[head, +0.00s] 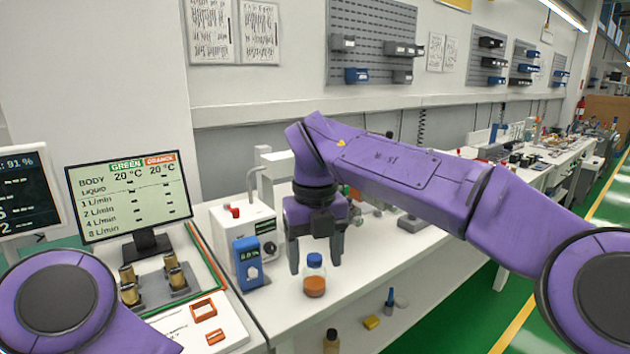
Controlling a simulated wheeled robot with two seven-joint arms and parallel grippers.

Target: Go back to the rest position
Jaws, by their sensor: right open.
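My right arm reaches in from the right. Its dark gripper (315,262) points down over the white bench and is open. A small bottle with a blue cap and orange liquid (314,287) stands upright on the bench just under it. In the picture the fingertips lie to either side of the blue cap; I cannot tell whether they are around it or behind it, and no grip shows. Part of my left arm shows at the lower left; its gripper is out of view.
A blue meter (247,262) and a white device (222,232) stand left of the bottle. Brass fittings on a grey block (160,288) and a monitor (130,196) are further left. Small items stand behind the gripper. A dark bottle (331,342) is low at the front.

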